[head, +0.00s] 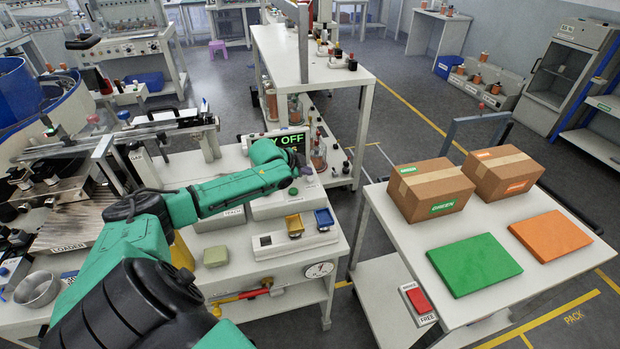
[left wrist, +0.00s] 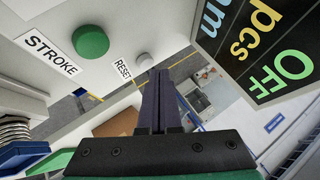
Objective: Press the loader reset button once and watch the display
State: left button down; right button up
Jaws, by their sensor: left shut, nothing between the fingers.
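The grey reset button (left wrist: 144,61) shows in the left wrist view on a pale panel, with a RESET label beside it. My left gripper (left wrist: 161,74) is shut and empty; its dark fingertips appear just right of and below the button. I cannot tell whether they touch it. The display (left wrist: 262,45) fills the upper right of that view, with coloured text including "pcs" and a green "OFF". In the head view the display (head: 288,141) reads "OFF" in green, its left part hidden by my left arm. My right gripper is not in view.
A green button (left wrist: 90,40) marked STROKE is on the same panel. A white table (head: 390,235) at right holds two cartons and green and orange slabs.

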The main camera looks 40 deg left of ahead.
aim_at(307, 182)
pick_arm(q)
jog(key=shift+f, duration=0.8)
dwell(0.5)
jog(key=shift+r+p, duration=0.9)
jog(key=shift+r, duration=0.1)
notch_tip(307, 182, up, 5)
jog(key=p, duration=0.5)
dwell(0.7)
